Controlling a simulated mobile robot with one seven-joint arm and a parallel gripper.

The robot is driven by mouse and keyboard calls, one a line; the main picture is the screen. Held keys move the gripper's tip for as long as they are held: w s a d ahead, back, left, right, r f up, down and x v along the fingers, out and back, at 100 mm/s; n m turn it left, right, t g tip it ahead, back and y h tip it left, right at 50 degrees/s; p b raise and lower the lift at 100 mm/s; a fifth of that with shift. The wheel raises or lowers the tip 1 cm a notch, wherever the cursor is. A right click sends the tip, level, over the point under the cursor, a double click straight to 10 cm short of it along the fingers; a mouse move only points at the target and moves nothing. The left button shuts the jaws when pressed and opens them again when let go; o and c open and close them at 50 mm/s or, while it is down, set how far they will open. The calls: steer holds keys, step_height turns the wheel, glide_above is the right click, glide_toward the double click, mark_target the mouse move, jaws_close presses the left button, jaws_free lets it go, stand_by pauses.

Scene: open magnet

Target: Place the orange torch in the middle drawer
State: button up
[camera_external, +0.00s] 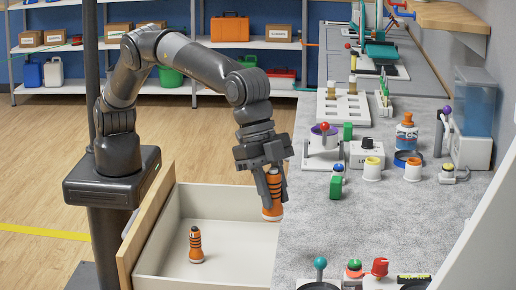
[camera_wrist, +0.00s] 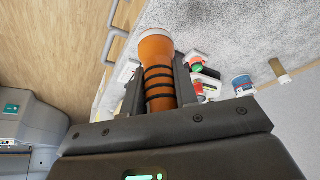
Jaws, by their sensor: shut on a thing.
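My gripper (camera_external: 272,186) is shut on an orange torch with black bands (camera_external: 272,209). The torch hangs with its wide end down, above the open drawer's inner side, near the counter edge. In the wrist view the torch (camera_wrist: 155,52) lies between the two fingers, with its pale-rimmed wide end pointing away. The open drawer (camera_external: 238,240) has a wooden front and a cream interior. I cannot tell which drawer level it is. A second, similar orange, black-banded torch (camera_external: 196,245) stands upright on the drawer floor, left of my gripper.
The grey speckled counter (camera_external: 375,225) right of the drawer carries many items: a purple-topped device (camera_external: 324,137), an orange-capped bottle (camera_external: 406,133), white cups and colored knobs. Shelves (camera_external: 270,44) stand at the back. The drawer floor around the standing torch is clear.

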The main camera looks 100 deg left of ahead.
steer(key=s+a+f+n+t+y, duration=0.1)
steer(key=s+a+f+n+y, duration=0.4)
steer(key=s+a+f+n, duration=1.05)
steer(key=s+a+f+n+g+y, duration=0.1)
steer(key=s+a+f+n, duration=0.15)
steer(key=a, duration=0.35)
steer(key=s+a+f+n+g+y, duration=0.1)
steer(key=s+a+f+n, duration=0.2)
steer(key=a, duration=0.4)
glide_above(240, 263)
steer(key=shift+m, duration=0.3)
step_height(240, 263, down, 8)
steer(key=shift+f, duration=1.9)
steer(key=shift+f, duration=0.1)
steer(key=o, duration=1)
steer(key=shift+o, duration=0.2)
